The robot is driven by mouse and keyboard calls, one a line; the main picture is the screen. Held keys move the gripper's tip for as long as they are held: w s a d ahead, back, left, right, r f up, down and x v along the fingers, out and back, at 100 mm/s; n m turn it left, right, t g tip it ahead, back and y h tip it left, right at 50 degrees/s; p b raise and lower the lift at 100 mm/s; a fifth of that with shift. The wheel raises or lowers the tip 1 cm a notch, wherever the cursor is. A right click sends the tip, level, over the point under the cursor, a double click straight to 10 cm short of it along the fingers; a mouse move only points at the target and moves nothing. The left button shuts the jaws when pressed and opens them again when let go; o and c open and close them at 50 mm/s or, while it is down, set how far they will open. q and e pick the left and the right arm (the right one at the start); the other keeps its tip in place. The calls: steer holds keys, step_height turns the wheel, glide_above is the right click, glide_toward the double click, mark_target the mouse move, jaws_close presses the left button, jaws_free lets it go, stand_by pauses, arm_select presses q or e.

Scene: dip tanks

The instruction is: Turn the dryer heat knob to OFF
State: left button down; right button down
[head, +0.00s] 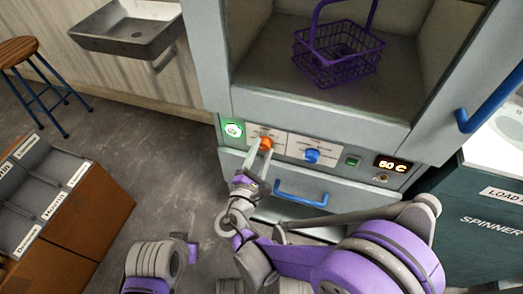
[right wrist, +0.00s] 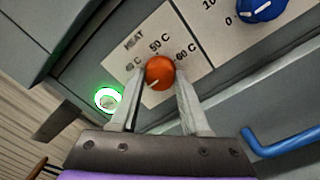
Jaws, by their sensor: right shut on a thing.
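The orange heat knob (head: 267,142) is on the dryer's control panel, and it also shows large in the right wrist view (right wrist: 159,70). My right gripper (head: 261,150) is shut on this knob, with one finger on each side in the right wrist view (right wrist: 159,82). The panel around the knob reads HEAT, with 50 C and 60 C marks and a partly unclear mark to the left. The knob's pale line points down and slightly left in the right wrist view. No OFF mark is legible. The dryer display (head: 392,163) reads 60 C. My left gripper is not in view.
A blue knob (head: 312,156), a lit green round button (head: 233,129) and a small green switch (head: 352,162) flank the heat knob. A blue drawer handle (head: 302,195) is below. A purple basket (head: 340,62) stands in the open chamber above. The spinner (head: 490,215) is at right.

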steer(key=shift+r, duration=0.1)
steer(key=shift+c, duration=1.9)
jaws_free()
steer(key=v, duration=1)
steer(key=shift+s+p, duration=0.35)
steer(key=shift+a, duration=0.1)
